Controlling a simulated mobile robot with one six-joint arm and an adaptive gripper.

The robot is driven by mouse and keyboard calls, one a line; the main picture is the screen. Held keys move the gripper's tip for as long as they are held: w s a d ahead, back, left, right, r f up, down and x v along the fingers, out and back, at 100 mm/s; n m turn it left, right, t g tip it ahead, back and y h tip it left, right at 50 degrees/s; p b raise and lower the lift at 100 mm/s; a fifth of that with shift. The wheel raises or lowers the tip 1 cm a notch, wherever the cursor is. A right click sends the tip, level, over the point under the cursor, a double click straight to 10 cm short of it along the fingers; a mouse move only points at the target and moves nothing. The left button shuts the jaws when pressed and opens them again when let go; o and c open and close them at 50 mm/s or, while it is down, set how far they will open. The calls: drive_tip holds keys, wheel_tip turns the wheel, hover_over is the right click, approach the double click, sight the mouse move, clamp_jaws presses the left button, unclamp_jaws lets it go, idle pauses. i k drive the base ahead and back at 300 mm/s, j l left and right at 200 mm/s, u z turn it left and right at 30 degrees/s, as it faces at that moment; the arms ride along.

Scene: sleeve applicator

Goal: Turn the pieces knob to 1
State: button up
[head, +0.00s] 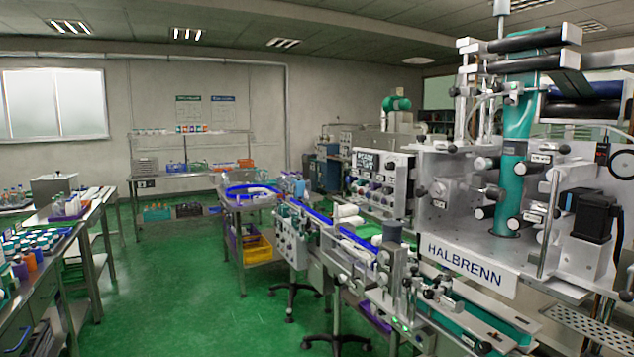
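I cannot make out which knob is the pieces knob; the labels are too small to read in the head view. A second, smaller control box (290,243) with several dark knobs is on the front side of the conveyor. My gripper is not in view.
The HALBRENN sleeve machine (465,265) fills the right side. A blue-edged conveyor (345,235) runs left to a round turntable (250,193). A bench (50,262) with bottles stands at left. Green floor (185,285) between is clear.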

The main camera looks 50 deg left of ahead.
sight(372, 186)
drive_tip(key=u, duration=1.4)
